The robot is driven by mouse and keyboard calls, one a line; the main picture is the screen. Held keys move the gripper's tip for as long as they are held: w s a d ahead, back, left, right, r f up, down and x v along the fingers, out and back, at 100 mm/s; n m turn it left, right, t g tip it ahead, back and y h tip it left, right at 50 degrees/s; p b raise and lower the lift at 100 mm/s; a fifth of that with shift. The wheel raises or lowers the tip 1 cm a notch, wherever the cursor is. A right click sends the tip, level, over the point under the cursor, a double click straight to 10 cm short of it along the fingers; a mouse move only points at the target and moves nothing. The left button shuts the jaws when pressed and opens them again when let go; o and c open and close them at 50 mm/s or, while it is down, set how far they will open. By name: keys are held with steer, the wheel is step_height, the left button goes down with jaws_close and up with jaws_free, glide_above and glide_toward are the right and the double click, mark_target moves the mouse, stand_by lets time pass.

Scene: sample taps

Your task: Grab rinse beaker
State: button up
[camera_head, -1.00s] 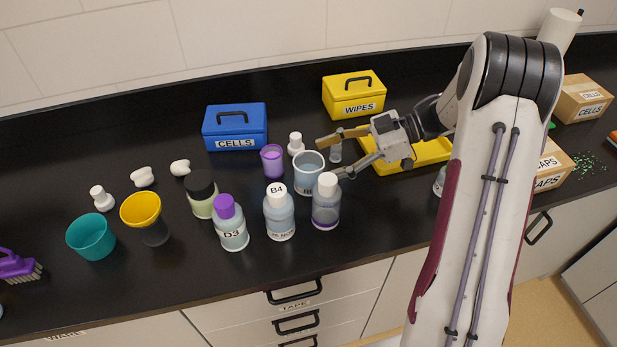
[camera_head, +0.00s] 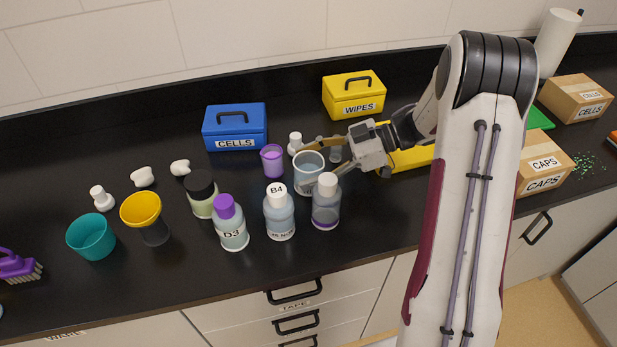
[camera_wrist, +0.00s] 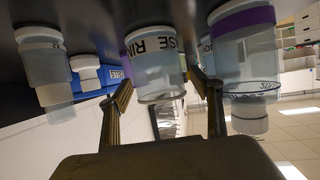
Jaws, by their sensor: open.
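The rinse beaker (camera_head: 309,178) is a clear bluish cup standing on the black bench, behind the B4 bottle. In the wrist view the beaker (camera_wrist: 155,62) appears upside down, with "RINSE" lettering in front of me. My gripper (camera_head: 320,158) is open and low, reaching in from the right. One finger is at the beaker's back side and the other at its right front side, near the white-capped bottle. In the wrist view the gripper (camera_wrist: 160,82) has its fingers apart, one either side of the beaker. Contact cannot be told.
The white-capped bottle with a purple band (camera_head: 326,203) stands close to the front finger. The B4 bottle (camera_head: 279,213) is just in front of the beaker. A purple cup (camera_head: 272,162) and a small white-capped bottle (camera_head: 296,143) stand close to its left and back.

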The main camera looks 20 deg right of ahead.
steer(key=c, duration=1.3)
steer(key=shift+r, duration=0.3)
step_height(320, 180, up, 9)
steer(key=shift+r, duration=0.15)
stand_by(0.6)
steer(key=shift+r, duration=0.1)
stand_by(0.6)
